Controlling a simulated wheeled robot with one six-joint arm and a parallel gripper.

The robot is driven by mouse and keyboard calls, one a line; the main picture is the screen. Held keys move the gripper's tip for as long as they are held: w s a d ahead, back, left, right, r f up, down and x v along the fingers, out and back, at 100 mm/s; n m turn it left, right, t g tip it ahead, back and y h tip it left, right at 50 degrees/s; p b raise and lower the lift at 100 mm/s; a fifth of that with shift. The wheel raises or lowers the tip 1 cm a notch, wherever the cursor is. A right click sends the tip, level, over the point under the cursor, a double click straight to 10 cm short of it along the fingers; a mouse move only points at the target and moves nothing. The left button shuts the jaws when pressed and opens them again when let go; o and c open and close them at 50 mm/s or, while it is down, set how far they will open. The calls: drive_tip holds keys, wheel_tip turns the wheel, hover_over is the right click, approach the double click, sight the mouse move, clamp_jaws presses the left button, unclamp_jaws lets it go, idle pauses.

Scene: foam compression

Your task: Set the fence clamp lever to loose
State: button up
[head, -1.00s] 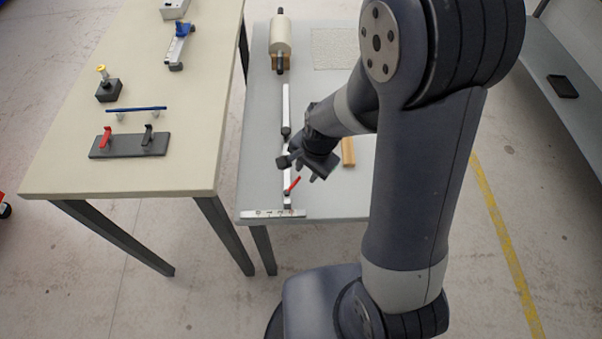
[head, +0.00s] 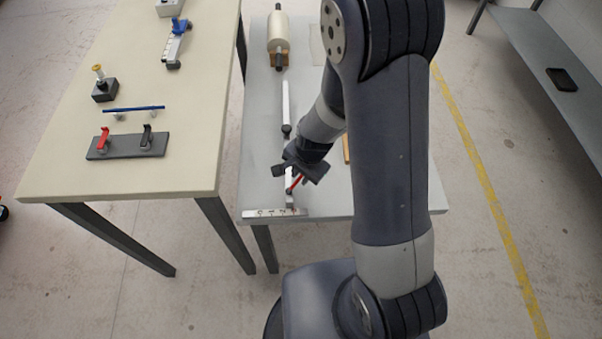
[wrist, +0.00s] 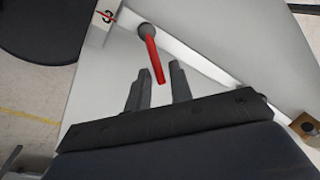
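The fence clamp lever is a red handle (wrist: 154,58) on a dark round pivot (wrist: 146,31) in the wrist view. It sits on the light metal fence (wrist: 195,57) and points down toward my gripper. My gripper (wrist: 158,78) is open, and the lever's free end lies between or just above its two dark fingertips. I cannot tell whether they touch it. In the head view the red lever (head: 293,184) shows just below my gripper (head: 296,179), near the front end of the fence (head: 285,104). My wrist hides part of the fence.
A numbered scale (head: 272,213) lies along the grey table's front edge. The beige table (head: 195,178) at left holds a black base with red and black levers (head: 127,145), a blue bar (head: 134,108) and a yellow-topped knob (head: 99,75).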

sight(287, 178)
clamp_jaws()
drive_tip(key=shift+w, duration=0.1)
drive_tip(key=shift+w+a+f+n+b, duration=0.1)
drive_tip(key=shift+a+f+n+b, duration=0.05)
drive_tip(key=shift+n+b, duration=0.55)
drive_tip(key=shift+w+a+n+g+b, duration=0.3)
drive_tip(key=shift+a+n+b, duration=0.05)
drive_tip(key=shift+n+b, duration=0.7)
drive_tip(key=n+b, duration=0.1)
drive_tip(key=a+n+b, duration=0.1)
drive_tip(key=n, duration=0.1)
drive_tip(key=shift+w+g+y, duration=0.25)
drive_tip(key=shift+g+y, duration=0.05)
drive_tip(key=shift+w+a+n+b, duration=0.1)
drive_tip(key=shift+a+n+b, duration=0.4)
drive_tip(key=shift+n, duration=0.65)
drive_tip(key=shift+o, duration=1.3)
unclamp_jaws()
